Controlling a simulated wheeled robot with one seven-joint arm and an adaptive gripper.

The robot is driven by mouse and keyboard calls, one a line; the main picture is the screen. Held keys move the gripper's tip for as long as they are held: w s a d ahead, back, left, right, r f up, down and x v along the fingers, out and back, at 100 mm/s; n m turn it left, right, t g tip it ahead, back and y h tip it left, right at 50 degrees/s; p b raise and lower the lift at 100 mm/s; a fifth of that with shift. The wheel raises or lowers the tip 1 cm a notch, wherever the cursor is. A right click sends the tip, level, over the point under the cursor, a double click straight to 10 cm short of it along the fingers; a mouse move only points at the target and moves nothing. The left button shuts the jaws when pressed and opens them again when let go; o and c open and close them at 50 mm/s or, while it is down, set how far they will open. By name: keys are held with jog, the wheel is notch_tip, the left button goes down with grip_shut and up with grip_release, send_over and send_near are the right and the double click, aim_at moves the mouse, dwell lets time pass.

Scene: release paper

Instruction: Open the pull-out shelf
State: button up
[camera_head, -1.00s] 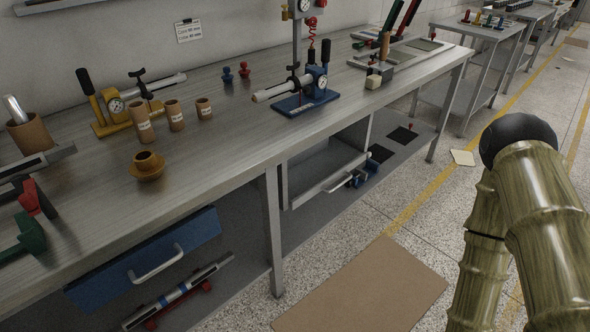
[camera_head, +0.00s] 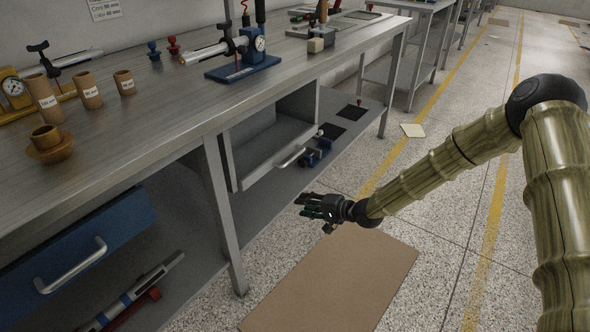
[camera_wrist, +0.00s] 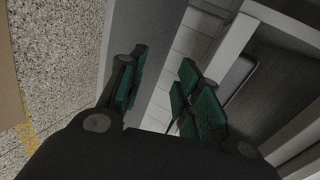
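The grey pull-out shelf (camera_head: 272,142) sits under the workbench top, to the right of a bench leg. A light bar handle (camera_head: 291,157) is on its front edge. How far it stands out is hard to tell. My gripper (camera_head: 308,208) is in front of and below the shelf, apart from the handle, over the floor side of the bench. In the wrist view my gripper (camera_wrist: 160,88) has its green-padded fingers spread with nothing between them. Grey metal edges show at the right there; which part is the shelf is unclear.
A blue drawer (camera_head: 75,260) with a handle is at the lower left. The workbench top (camera_head: 180,110) holds gauges and cups. Small blue parts (camera_head: 318,150) lie on the lower deck beside the shelf. A brown mat (camera_head: 335,275) lies on open floor.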

jog(key=t+y+b, duration=0.2)
jog(key=b, duration=0.1)
send_near(296, 157)
jog(key=shift+m, duration=0.3)
jog(key=shift+b+x, duration=1.95)
jog(key=shift+x, duration=3.4)
jog(key=shift+d, duration=0.1)
grip_shut()
